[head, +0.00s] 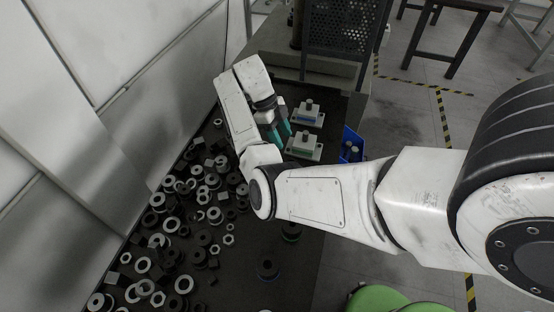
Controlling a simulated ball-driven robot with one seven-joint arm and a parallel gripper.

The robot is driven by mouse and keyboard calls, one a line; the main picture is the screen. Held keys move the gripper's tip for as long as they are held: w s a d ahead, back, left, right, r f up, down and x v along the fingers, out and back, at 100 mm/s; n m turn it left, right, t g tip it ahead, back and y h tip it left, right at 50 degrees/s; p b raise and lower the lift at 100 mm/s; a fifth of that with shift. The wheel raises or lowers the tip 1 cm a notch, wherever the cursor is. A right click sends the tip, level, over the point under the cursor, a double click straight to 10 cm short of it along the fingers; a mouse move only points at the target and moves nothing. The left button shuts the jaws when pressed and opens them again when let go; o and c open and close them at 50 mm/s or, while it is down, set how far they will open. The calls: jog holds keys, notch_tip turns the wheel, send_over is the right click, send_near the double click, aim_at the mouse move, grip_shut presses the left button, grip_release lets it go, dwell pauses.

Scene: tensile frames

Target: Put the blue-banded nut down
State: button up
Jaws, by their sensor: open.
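My gripper (279,131) has teal fingertips, points down over the dark bench top and is open, with the fingertips a little apart. It is just left of two pale blocks on flat plates. The far block (308,112) has a blue strip at its front, and the near block (304,146) has a green one. No nut shows between the fingertips. I cannot pick out the blue-banded nut with certainty.
Loose nuts and rings (184,284) crowd the bench's left side against a pale panel wall (120,120). A blue bin (351,145) is at the bench's right edge. A perforated dark guard (338,28) stands at the back. The bench's front right is mostly bare.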

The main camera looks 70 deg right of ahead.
jog(key=b, duration=0.3)
send_over(290, 158)
jog(key=w+a, duration=0.1)
jog(key=w, duration=0.1)
jog(key=shift+s+f, duration=0.15)
jog(key=shift+f, duration=1.3)
jog(key=shift+s+f, duration=0.1)
jog(key=shift+f, duration=1.3)
jog(key=shift+p+x, duration=0.3)
jog(key=shift+x, duration=2)
jog(key=shift+a, duration=0.1)
jog(key=c, duration=0.9)
jog(key=shift+o, duration=0.2)
jog(key=shift+r, duration=0.15)
jog(key=shift+w+r, duration=0.1)
jog(key=shift+r, duration=0.55)
jog(key=s+d+r+p, duration=0.3)
jog(key=s+r+p, duration=0.1)
jog(key=s+r, duration=0.7)
jog(key=s, duration=0.2)
jog(key=shift+s+d+r, duration=0.25)
jog(key=shift+s+d, duration=0.05)
jog(key=shift+s, duration=0.1)
